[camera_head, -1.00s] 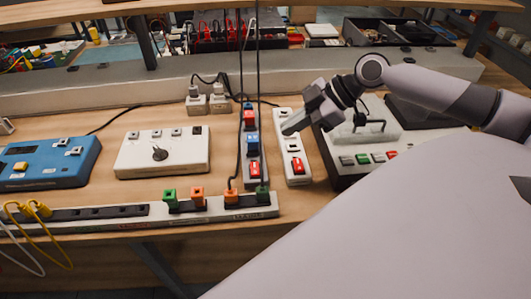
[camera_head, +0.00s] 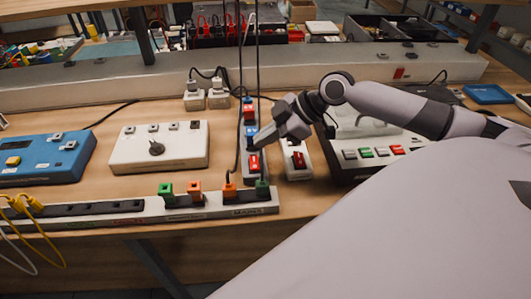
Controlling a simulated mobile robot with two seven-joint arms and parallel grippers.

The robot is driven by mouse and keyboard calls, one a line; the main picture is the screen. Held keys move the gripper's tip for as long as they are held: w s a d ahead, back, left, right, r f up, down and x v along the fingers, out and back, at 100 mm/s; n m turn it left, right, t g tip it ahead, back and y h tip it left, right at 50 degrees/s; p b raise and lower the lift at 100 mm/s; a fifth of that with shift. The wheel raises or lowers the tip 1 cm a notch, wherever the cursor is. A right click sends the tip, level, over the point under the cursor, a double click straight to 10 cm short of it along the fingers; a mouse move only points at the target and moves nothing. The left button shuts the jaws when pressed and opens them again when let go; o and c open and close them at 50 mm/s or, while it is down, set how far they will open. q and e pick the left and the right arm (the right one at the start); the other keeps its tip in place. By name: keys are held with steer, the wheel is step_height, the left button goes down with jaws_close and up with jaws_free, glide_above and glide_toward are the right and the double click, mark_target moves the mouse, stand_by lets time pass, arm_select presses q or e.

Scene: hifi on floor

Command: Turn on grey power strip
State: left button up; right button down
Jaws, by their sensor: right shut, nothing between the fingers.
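The grey power strip (camera_head: 257,178) lies on the wooden bench, running away from me, with red and blue pieces on its top. The red switch (camera_head: 254,163) near its close end shows clear of the gripper. My right gripper (camera_head: 258,141) is shut and empty. Its tips are over the middle of the grey strip, just beyond the red switch, and hide part of the strip. I cannot tell whether they touch it. My left gripper is not in view.
A white strip with a red switch (camera_head: 299,160) lies just right of the grey one. A long strip with coloured plugs (camera_head: 150,211) runs along the front edge. Dark cables (camera_head: 239,60) hang near the gripper. A white box (camera_head: 185,155) stands to the left.

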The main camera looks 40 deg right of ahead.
mark_target(255, 160)
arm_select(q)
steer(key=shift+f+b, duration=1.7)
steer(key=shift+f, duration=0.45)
arm_select(e)
steer(key=shift+w+d+f, duration=0.1)
steer(key=shift+w+f, duration=0.05)
steer(key=shift+f, duration=0.85)
steer(key=shift+w+d+f, duration=0.1)
steer(key=shift+f, duration=0.85)
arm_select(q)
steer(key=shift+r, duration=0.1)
